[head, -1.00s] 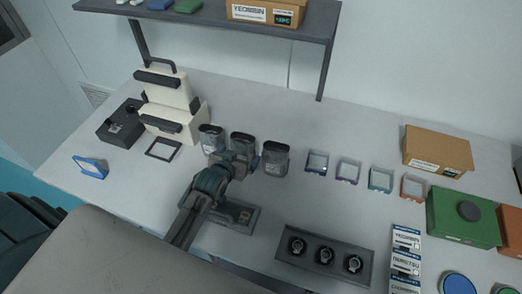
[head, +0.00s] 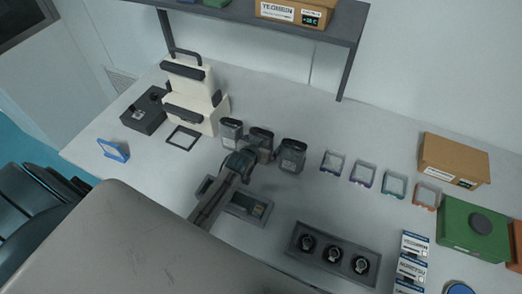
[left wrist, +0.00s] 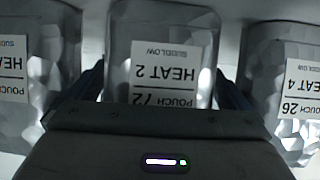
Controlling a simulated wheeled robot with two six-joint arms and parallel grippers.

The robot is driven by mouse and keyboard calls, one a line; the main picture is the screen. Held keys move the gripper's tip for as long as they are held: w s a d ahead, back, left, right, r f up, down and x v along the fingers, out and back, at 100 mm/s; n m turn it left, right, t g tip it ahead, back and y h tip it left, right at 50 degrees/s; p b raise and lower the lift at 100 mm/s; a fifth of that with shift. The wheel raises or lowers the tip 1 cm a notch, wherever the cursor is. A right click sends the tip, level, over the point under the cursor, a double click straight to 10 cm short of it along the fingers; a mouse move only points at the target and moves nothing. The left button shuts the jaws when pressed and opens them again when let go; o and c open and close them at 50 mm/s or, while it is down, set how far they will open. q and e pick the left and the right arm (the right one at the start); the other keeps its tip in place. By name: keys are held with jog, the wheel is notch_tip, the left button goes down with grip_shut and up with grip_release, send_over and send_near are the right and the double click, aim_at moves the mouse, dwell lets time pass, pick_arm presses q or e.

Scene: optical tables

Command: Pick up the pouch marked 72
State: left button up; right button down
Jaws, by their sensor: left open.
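The pouch marked 26 (left wrist: 298,95), HEAT 4, stands to the right in the wrist view. Another pouch (left wrist: 35,75), its number cut off, stands to the left. My right gripper is not in view.
A grey tray (head: 258,208) lies under my left arm. A dark holder (head: 312,262) with several round parts is to its right. Small coloured frames (head: 362,173) stand right of the pouches. A cream instrument (head: 190,98) stands at the left. A shelf (head: 335,32) overhangs the back.

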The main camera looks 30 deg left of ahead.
pick_arm(q)
jog(key=shift+c, duration=0.4)
jog(key=shift+r, duration=0.1)
jog(key=c, duration=1.1)
